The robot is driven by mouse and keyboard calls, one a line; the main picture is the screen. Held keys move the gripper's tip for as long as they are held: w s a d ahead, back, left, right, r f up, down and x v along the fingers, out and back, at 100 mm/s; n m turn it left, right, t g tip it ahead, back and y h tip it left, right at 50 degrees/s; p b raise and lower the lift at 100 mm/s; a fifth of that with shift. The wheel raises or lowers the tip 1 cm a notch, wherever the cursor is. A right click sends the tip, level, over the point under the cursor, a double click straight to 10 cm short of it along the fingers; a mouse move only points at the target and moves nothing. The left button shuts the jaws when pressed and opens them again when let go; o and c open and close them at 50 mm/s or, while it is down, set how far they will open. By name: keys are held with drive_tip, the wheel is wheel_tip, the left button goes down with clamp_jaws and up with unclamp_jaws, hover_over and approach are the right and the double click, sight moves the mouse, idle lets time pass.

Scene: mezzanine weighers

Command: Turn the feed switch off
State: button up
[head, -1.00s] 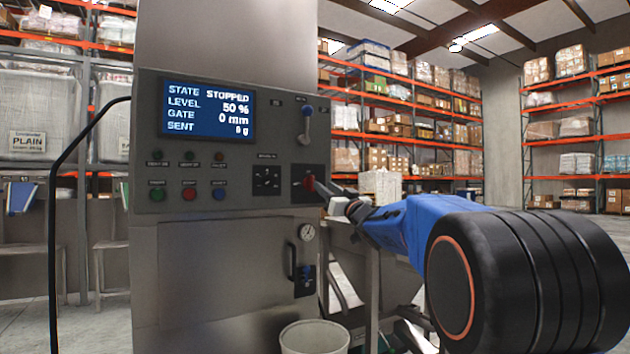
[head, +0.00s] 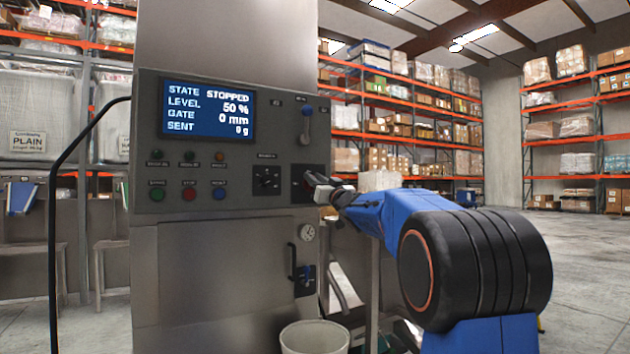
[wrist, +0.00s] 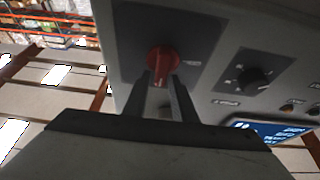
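The feed switch, which I take to be the red rotary knob (wrist: 163,62) on a dark plate, shows in the wrist view. Its grip part points toward my gripper; its labels are too blurred to read. My gripper (wrist: 162,80) has its two dark fingers apart, one on each side of the knob's near part. I cannot tell whether they touch it. In the head view my gripper (head: 313,182) is at the lower right of the grey control panel (head: 232,200) and hides the knob. The screen (head: 207,110) reads STOPPED, level 50 %, gate 0 mm, sent 0 g.
A black selector knob (head: 266,180) sits left of the switch. Green, red and blue buttons (head: 189,193) are further left. A pale bucket (head: 314,338) stands below. Shelving fills the background; the floor at right is open.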

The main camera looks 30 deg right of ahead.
clamp_jaws()
drive_tip(key=shift+f, duration=0.1)
drive_tip(key=shift+f+n, duration=0.1)
drive_tip(key=shift+n, duration=0.5)
drive_tip(key=n+g+y, duration=0.1)
drive_tip(key=n+y, duration=0.1)
drive_tip(key=n, duration=0.2)
drive_tip(key=a+n+g+y, duration=0.1)
drive_tip(key=n+y, duration=0.1)
drive_tip(key=n, duration=0.3)
drive_tip(key=f+n+g+y, duration=0.1)
drive_tip(key=n+y, duration=0.1)
drive_tip(key=n, duration=0.2)
drive_tip(key=shift+a+n, duration=0.15)
drive_tip(key=shift+n, duration=0.25)
drive_tip(key=n+g, duration=0.1)
drive_tip(key=n, duration=0.2)
drive_tip(key=shift+a+f+n+g+y, duration=0.1)
drive_tip(key=shift+f+n+g+y, duration=0.05)
drive_tip(key=shift+n+g+y, duration=0.25)
drive_tip(key=shift+f+n+g, duration=0.15)
drive_tip(key=shift+n+g, duration=0.45)
drive_tip(key=shift+n, duration=1.2)
